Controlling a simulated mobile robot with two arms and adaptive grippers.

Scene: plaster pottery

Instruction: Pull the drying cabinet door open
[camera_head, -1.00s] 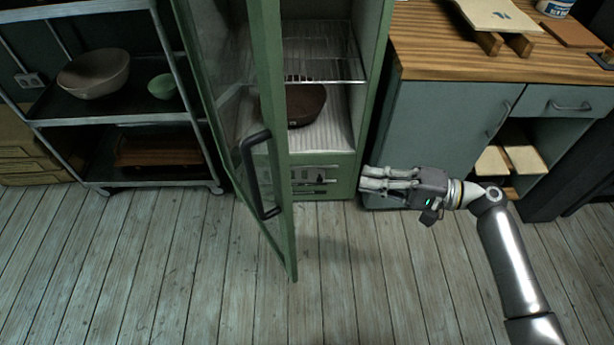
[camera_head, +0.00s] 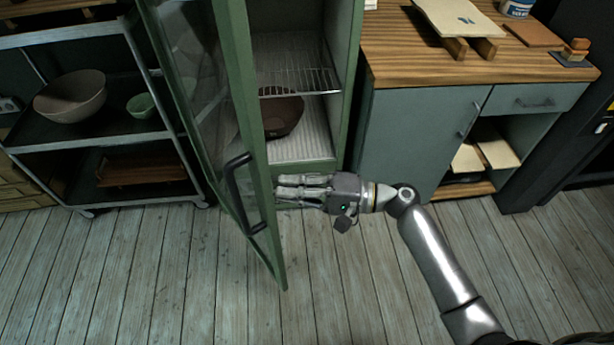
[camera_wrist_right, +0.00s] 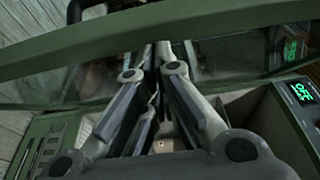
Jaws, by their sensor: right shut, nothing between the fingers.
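The green drying cabinet door (camera_head: 262,150) has a glass pane and stands swung open on the left of the cabinet (camera_head: 345,90). Its black handle (camera_head: 232,190) is on the outer face, to the left. My right gripper (camera_head: 278,187) is shut and empty at the inner side of the door, close to its free edge; I cannot tell if it touches. In the right wrist view the fingers (camera_wrist_right: 160,85) point at the door's green frame (camera_wrist_right: 200,38) and glass. My left gripper is out of view.
Inside the cabinet are a wire shelf (camera_head: 300,80) and a brown bowl (camera_head: 283,115). A cart with bowls (camera_head: 70,96) stands on the left. A wood-topped workbench (camera_head: 400,55) stands on the right. The plank floor (camera_head: 330,280) in front is clear.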

